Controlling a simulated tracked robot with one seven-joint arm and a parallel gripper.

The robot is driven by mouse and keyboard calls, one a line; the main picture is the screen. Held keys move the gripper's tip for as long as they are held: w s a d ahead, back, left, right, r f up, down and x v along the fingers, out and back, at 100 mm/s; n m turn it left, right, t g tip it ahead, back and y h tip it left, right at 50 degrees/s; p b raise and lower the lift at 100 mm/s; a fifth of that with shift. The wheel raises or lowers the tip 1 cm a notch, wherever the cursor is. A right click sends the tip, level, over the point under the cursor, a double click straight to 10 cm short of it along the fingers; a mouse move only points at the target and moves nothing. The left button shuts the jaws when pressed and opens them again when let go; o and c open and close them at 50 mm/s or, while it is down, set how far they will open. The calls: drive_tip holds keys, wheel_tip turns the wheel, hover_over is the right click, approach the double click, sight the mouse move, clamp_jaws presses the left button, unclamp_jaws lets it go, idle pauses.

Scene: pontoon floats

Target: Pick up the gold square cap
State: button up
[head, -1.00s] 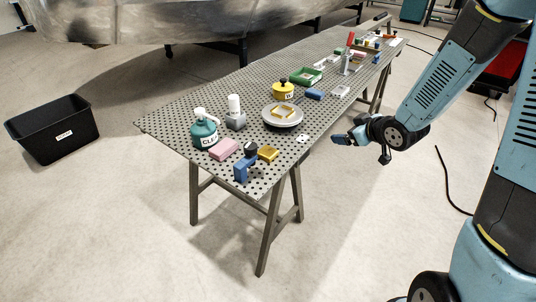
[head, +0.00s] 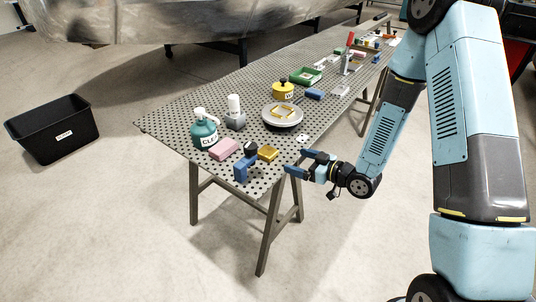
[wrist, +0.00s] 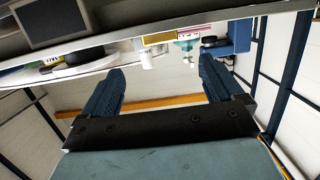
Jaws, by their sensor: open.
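A small gold square block (head: 268,153), which looks like the cap, lies near the front edge of the perforated table, right of a blue clamp-like piece (head: 241,168). A second gold square piece (head: 284,111), frame-like, lies on a round grey plate (head: 270,120). My gripper (head: 297,161) is open and empty at the table's near edge, just right of the gold block and apart from it. In the wrist view, which looks upside down, a gold piece (wrist: 158,37) shows beyond the open fingers (wrist: 160,66), beside the blue piece (wrist: 240,35).
A pink block (head: 223,150), a teal pump bottle (head: 205,132) and a grey piece with a white top (head: 235,115) stand left of the gold block. A yellow pot (head: 283,91) and a green tray (head: 305,77) are farther back. A black bin (head: 55,130) stands on the floor at left.

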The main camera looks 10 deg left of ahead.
approach(268, 151)
drive_tip(key=x, duration=0.2)
drive_tip(key=shift+w+a+f, duration=0.25)
drive_tip(key=shift+a, duration=0.05)
drive_tip(key=shift+x, duration=2.55)
drive_tip(key=shift+r, duration=0.1)
drive_tip(key=shift+c, duration=0.2)
drive_tip(key=c, duration=1.2)
drive_tip(key=shift+o, duration=0.2)
